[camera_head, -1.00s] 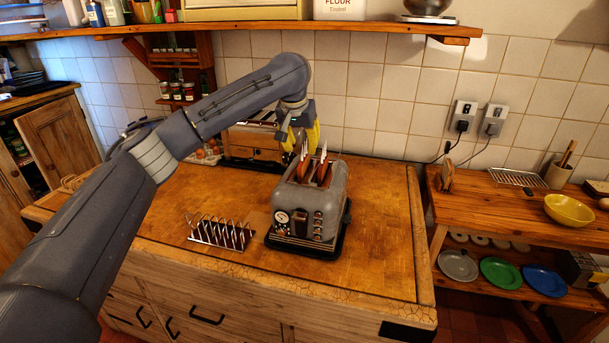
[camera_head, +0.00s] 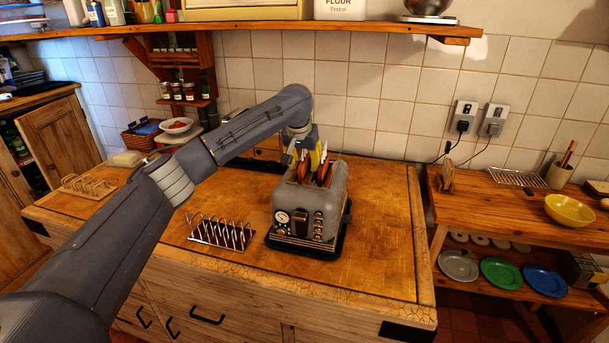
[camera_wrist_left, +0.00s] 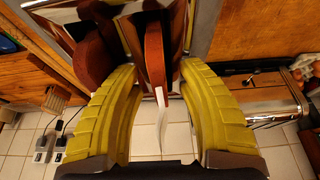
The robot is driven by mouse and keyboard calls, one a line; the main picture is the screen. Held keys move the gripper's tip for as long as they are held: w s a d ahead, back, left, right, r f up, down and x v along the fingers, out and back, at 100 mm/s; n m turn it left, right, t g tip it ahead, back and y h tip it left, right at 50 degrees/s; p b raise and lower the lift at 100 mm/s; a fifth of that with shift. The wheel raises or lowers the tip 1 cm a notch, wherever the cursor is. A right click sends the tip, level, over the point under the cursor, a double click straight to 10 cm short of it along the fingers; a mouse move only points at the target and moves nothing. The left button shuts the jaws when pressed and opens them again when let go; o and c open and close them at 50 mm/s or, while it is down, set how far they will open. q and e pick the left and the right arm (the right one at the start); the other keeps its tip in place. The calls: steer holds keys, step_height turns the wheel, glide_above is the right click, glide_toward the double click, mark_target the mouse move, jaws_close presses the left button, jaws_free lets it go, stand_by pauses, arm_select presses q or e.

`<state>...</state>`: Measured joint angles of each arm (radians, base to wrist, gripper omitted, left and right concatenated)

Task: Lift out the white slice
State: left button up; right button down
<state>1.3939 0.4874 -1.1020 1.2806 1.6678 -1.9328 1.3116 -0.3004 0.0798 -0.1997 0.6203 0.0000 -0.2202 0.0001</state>
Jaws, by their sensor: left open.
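The grey toaster (camera_head: 320,212) stands on a dark base on the worktop, with two reddish-brown slices upright in its slots. One slice (camera_head: 324,175) shows at the right in the head view, with a pale upper tip. The other is partly behind my left gripper (camera_head: 309,158), which points down at the toaster top. In the left wrist view, my left gripper (camera_wrist_left: 160,85) is open, its yellow fingers either side of a slice (camera_wrist_left: 154,50) with a white end (camera_wrist_left: 162,98). My right gripper is not in view.
A metal toast rack (camera_head: 221,232) stands left of the toaster, and a wooden rack (camera_head: 88,187) farther left. The worktop right of the toaster is clear. A shelf (camera_head: 250,29) overhangs the back. A side table with a yellow bowl (camera_head: 569,210) stands at right.

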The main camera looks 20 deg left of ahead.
arm_select(q)
jaws_close()
stand_by(0.3)
steer(key=shift+r, duration=0.1)
step_height(320, 180, up, 20)
stand_by(1.0)
stand_by(0.4)
steer(key=shift+r, duration=2.4)
